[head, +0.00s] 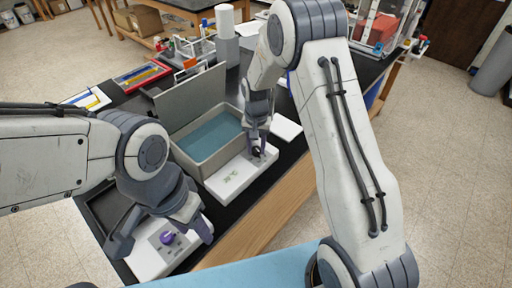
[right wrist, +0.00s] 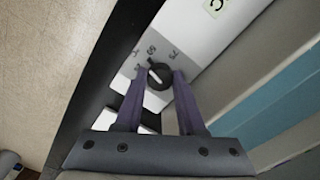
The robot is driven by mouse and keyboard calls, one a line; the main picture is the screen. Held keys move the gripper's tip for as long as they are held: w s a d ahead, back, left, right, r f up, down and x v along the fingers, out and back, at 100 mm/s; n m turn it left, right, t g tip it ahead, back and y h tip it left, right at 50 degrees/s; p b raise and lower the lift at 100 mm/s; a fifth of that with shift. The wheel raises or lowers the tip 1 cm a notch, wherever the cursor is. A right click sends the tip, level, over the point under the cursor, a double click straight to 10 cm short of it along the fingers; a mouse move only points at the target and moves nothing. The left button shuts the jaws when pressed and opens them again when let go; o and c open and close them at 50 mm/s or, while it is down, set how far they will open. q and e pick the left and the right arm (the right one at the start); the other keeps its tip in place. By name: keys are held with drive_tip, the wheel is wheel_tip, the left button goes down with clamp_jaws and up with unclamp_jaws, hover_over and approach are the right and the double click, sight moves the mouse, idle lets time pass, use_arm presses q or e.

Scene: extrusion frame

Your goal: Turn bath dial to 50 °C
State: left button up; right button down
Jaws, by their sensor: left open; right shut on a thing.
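The bath (head: 178,149) is a grey open tank with blue water and a raised lid. My left gripper (head: 164,240) is open and empty, above a second white panel at the front left.
The black bench top (head: 225,245) has a wooden front edge. Coloured trays (head: 143,76) and a white cylinder (head: 225,20) stand behind the bath.

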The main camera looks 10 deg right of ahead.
sight(256, 148)
drive_tip(key=shift+m, duration=1.6)
drive_tip(key=shift+r, duration=0.1)
drive_tip(key=c, duration=0.5)
unclamp_jaws()
wheel_tip(256, 148, up, 10)
drive_tip(key=b, duration=0.2)
drive_tip(key=shift+r, duration=0.2)
